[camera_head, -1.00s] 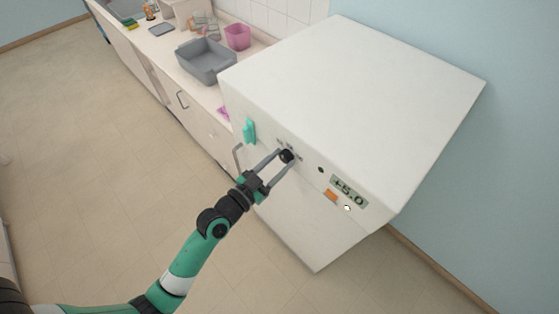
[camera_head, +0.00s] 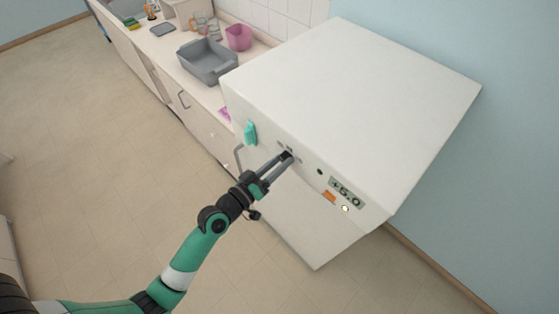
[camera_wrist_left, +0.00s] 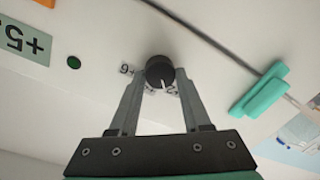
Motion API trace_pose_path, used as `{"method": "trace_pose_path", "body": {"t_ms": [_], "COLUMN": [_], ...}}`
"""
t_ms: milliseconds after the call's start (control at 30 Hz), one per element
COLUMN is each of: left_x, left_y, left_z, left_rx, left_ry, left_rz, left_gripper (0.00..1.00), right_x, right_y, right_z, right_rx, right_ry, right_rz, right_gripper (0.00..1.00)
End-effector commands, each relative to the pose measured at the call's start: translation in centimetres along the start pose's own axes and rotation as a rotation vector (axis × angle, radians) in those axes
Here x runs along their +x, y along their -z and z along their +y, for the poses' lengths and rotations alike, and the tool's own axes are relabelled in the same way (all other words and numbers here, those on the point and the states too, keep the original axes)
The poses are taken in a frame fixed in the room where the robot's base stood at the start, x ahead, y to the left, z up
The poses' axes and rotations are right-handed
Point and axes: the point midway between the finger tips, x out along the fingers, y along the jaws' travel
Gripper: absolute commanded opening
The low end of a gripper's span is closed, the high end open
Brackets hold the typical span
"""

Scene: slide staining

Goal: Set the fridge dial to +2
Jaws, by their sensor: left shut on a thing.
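The white fridge (camera_head: 350,85) stands with its front towards me. The black round dial (camera_head: 287,155) is on the fridge front, left of the display (camera_head: 347,193), which seems to read +5.0. In the left wrist view the dial (camera_wrist_left: 159,70) has a white pointer mark near small printed numbers, partly hidden by the fingers. The display (camera_wrist_left: 22,40) shows "+5" upside down there. My left gripper (camera_head: 284,160) is shut on the dial, with one finger on each side of it (camera_wrist_left: 161,78). My right gripper is not in view.
A teal handle (camera_head: 250,133) sticks out of the fridge front left of the dial. An orange patch (camera_head: 329,196) and a small light (camera_head: 345,208) are by the display. The counter left of the fridge holds a grey basin (camera_head: 207,62) and a pink container (camera_head: 238,38).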

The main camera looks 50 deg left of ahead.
Motion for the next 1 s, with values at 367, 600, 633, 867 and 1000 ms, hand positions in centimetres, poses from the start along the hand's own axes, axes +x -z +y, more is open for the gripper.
{"method": "trace_pose_path", "body": {"t_ms": [367,600,633,867,1000], "left_x": [0.01,0.01,0.01,0.01,0.01], "left_y": [0.1,0.08,0.08,0.07,0.07], "left_z": [-0.05,-0.07,-0.07,-0.08,-0.08], "left_rx": [-0.218,-0.267,-0.269,-0.274,-0.274], "left_ry": [-0.003,-0.004,-0.004,-0.004,-0.004], "left_rz": [-0.012,-0.015,-0.015,-0.016,-0.016], "left_gripper": [0.0,0.0,0.0,0.0,0.0], "right_x": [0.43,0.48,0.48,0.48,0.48], "right_y": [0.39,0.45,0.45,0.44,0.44], "right_z": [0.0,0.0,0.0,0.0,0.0], "right_rx": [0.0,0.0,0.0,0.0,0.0], "right_ry": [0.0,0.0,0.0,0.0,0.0], "right_rz": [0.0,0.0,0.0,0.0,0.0], "right_gripper": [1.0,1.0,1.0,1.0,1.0]}}
